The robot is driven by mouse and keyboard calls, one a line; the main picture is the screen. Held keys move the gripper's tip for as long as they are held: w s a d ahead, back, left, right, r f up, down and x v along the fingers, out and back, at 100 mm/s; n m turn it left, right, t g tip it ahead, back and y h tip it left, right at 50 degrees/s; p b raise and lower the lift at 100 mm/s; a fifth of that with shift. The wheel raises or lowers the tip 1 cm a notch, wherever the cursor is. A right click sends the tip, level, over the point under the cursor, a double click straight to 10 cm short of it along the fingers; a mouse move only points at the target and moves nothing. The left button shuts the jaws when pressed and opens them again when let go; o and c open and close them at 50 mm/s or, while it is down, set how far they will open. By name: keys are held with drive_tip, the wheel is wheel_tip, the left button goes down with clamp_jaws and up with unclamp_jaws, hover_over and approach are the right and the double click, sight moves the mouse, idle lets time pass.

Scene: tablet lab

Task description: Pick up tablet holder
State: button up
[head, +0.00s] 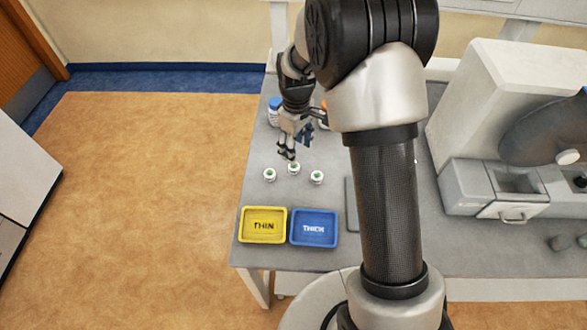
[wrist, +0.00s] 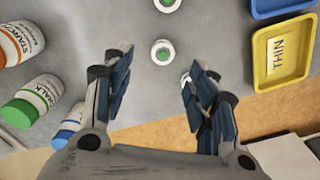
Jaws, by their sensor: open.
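Three small white round tablet holders with green centres stand on the grey table. In the head view they are a left one (head: 269,175), a middle one (head: 293,168) and a right one (head: 316,177). My gripper (head: 287,155) is above the table, close to the middle holder, with nothing between its fingers in its grip. In the wrist view my gripper (wrist: 158,76) has its fingers spread. One holder (wrist: 163,52) shows just beyond the gap between the fingertips. Another (wrist: 167,4) is cut by the top edge, and a third (wrist: 185,78) is partly hidden by the right finger.
A yellow THIN tray (head: 263,241) and a blue THICK tray (head: 314,244) stand at the table's front. Bottles with orange (wrist: 6,57), green (wrist: 20,113) and blue (wrist: 64,137) caps are at left in the wrist view. A large machine (head: 480,110) stands at right.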

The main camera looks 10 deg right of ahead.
drive_tip(key=f, duration=0.2)
drive_tip(key=f+b, duration=0.1)
drive_tip(key=f, duration=0.2)
drive_tip(key=f+b, duration=0.1)
drive_tip(key=f, duration=0.2)
drive_tip(key=shift+a+f, duration=0.1)
drive_tip(key=shift+a, duration=0.2)
drive_tip(key=shift+c, duration=0.5)
drive_tip(key=c, duration=0.9)
